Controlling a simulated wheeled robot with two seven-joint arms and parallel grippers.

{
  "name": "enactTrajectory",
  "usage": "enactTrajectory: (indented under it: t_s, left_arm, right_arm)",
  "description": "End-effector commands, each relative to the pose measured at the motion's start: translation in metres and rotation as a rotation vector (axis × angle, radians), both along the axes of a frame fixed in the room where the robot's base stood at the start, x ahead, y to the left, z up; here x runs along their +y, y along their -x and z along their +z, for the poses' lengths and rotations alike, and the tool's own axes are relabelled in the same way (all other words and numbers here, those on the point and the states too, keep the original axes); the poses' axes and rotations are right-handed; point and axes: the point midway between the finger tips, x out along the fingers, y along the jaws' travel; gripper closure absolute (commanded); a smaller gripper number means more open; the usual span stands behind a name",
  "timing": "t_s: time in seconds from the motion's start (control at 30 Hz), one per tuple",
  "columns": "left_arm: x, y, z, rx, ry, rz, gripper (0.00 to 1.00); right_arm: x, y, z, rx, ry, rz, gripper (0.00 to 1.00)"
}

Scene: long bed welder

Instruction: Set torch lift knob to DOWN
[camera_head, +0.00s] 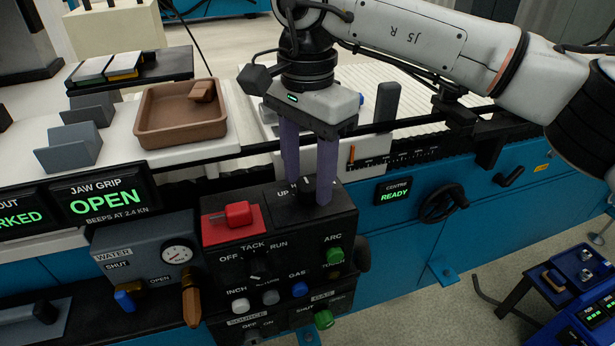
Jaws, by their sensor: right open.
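The black control box (228,257) stands at the front of the welder, with a black knob (307,186) on its sloped top beside the label UP. The rest of that label is hidden by my fingers. My right gripper (308,190) comes down from above with its two purple fingers open, one on each side of the knob. I cannot tell whether the fingers touch the knob, and its pointer setting is not clear. My left gripper is not in view.
A red switch (238,214) sits just left of the fingers on the same box. The TACK/RUN knob (258,266) and several coloured buttons are on its front face. A brown tray (181,113) lies behind left. A black handwheel (440,203) is to the right.

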Motion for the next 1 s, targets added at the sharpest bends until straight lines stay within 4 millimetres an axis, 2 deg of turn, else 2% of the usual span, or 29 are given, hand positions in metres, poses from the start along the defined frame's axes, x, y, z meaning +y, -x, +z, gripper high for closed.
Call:
enactTrajectory:
  t_s: [0.33, 0.6, 1.0]
  left_arm:
    - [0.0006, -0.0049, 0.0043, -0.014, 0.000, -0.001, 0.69]
    - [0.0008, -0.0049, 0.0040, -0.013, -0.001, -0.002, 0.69]
    - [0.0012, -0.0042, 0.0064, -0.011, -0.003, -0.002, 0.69]
  right_arm:
    - [-0.0003, 0.0001, -0.0057, 0.001, 0.001, 0.000, 0.54]
    - [-0.0002, 0.0002, -0.0054, 0.001, 0.001, 0.000, 0.95]
    - [-0.0003, 0.0001, -0.0043, 0.001, 0.001, -0.085, 0.95]
